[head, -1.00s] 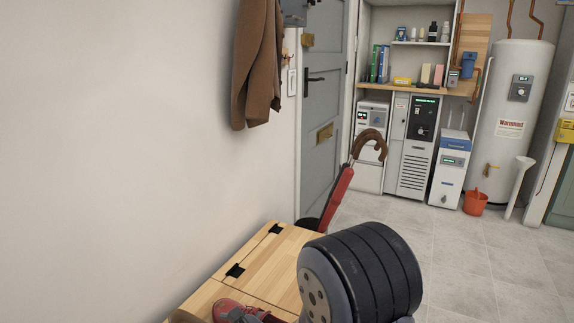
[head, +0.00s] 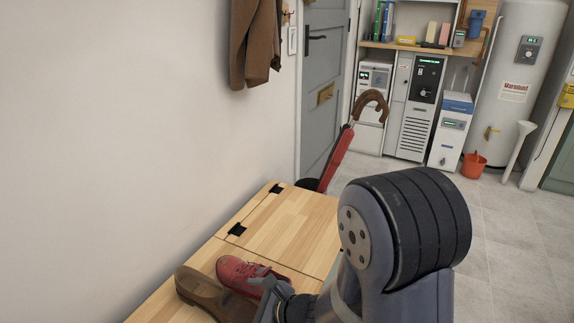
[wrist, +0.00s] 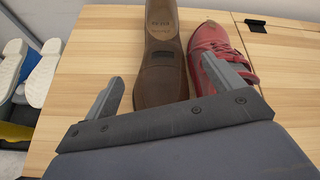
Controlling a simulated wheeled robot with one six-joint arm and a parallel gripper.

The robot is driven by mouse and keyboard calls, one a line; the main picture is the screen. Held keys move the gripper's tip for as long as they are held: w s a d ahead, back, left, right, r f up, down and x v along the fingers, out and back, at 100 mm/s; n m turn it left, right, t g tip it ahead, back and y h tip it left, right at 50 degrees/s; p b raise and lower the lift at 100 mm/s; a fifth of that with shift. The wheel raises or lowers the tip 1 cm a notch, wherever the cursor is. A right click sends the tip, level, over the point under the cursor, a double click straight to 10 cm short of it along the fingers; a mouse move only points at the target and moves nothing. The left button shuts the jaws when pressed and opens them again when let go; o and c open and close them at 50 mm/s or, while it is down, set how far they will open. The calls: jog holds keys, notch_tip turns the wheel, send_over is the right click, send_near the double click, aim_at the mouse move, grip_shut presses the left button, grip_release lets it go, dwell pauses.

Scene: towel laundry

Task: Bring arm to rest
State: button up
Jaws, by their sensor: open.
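My gripper (wrist: 160,92) is open in the wrist view, its two fingers spread apart above a wooden bench top. A brown shoe (wrist: 163,50) lies on the bench between and beyond the fingers. A red shoe (wrist: 213,42) lies just right of it, partly behind the right finger. In the head view the red shoe (head: 240,271) and the brown shoe (head: 205,294) sit side by side on the bench (head: 290,228). My gripper (head: 272,288) shows there close to the red shoe, partly hidden by my arm. Whether it touches the shoes I cannot tell.
A red umbrella (head: 337,160) with a curved handle stands past the bench's far end, near a grey door (head: 322,85). A brown coat (head: 256,40) hangs on the left wall. White shoes (wrist: 42,72) show left of the bench.

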aim_at(228, 301)
jog(key=b+x, duration=0.2)
jog(key=x, duration=0.6)
jog(key=shift+w+a+f, duration=0.1)
jog(key=shift+a+f, duration=0.15)
jog(key=shift+f, duration=0.1)
notch_tip(228, 301, up, 11)
jog(key=p, duration=0.5)
jog(key=w+d+r+m+t+h+p, duration=0.2)
jog(key=w+d+r+m+p, duration=0.1)
jog(key=d+r+p, duration=0.9)
jog(key=w+d+r+m+t+h+p, duration=0.3)
jog(key=w+d+r+p, duration=0.2)
jog(key=d+r+p, duration=0.7)
jog(key=shift+w+r+m+p, duration=0.4)
jog(key=shift+r+p, duration=2.1)
jog(key=shift+r, duration=0.3)
